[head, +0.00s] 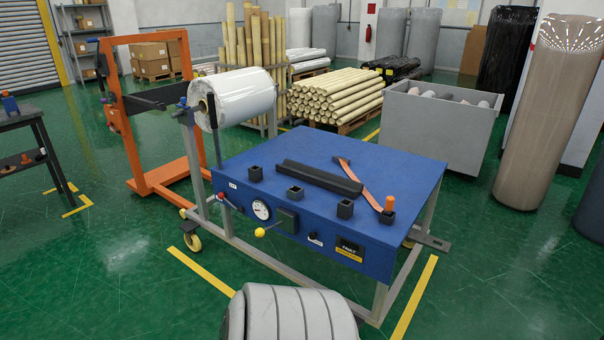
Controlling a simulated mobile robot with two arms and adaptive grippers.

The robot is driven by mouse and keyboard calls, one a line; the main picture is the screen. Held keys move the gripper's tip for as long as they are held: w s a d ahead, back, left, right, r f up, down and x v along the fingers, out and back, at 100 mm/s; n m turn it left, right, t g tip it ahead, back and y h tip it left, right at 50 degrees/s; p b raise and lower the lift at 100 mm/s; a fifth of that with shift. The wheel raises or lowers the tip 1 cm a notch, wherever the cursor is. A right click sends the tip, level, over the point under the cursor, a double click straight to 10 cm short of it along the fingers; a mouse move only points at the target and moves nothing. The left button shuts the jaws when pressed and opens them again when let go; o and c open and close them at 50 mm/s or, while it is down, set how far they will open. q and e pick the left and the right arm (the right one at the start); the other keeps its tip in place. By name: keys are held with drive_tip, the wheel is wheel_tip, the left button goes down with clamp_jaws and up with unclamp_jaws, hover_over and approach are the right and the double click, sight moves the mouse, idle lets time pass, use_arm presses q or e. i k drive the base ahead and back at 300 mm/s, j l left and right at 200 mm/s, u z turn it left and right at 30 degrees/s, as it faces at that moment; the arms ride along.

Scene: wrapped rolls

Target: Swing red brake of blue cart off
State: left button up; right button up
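The blue cart (236,165) stands in the middle of the head view, with a blue top and front panel on a grey frame. A yellow-wheeled caster (192,241) shows at its near left. A small red-tipped part (221,196) sits at the left of the front panel; I cannot tell for sure whether it is the brake or how it is turned. A yellow ball knob (260,232) sticks out beside a round gauge (261,210). Neither of my grippers is in view.
A white wrapped roll (236,97) is mounted beyond the cart's left end, near an orange frame (153,178). A dark workbench (22,127) stands at far left. A grey bin (435,130) and wrapped rolls stand behind and right. Green floor at front left is clear.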

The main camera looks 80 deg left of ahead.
sight(221, 195)
drive_tip(key=k+j+u, duration=0.2)
drive_tip(key=u, duration=0.3)
drive_tip(key=k+j+u, duration=0.15)
drive_tip(key=j+u, duration=0.35)
drive_tip(key=k+j+u, duration=0.15)
drive_tip(key=j, duration=0.75)
drive_tip(key=k+j+u, duration=0.2)
drive_tip(key=j, duration=0.7)
drive_tip(key=j+u, duration=0.15)
drive_tip(key=j, duration=1.7)
drive_tip(key=k+j, duration=0.15)
drive_tip(key=j, duration=0.8)
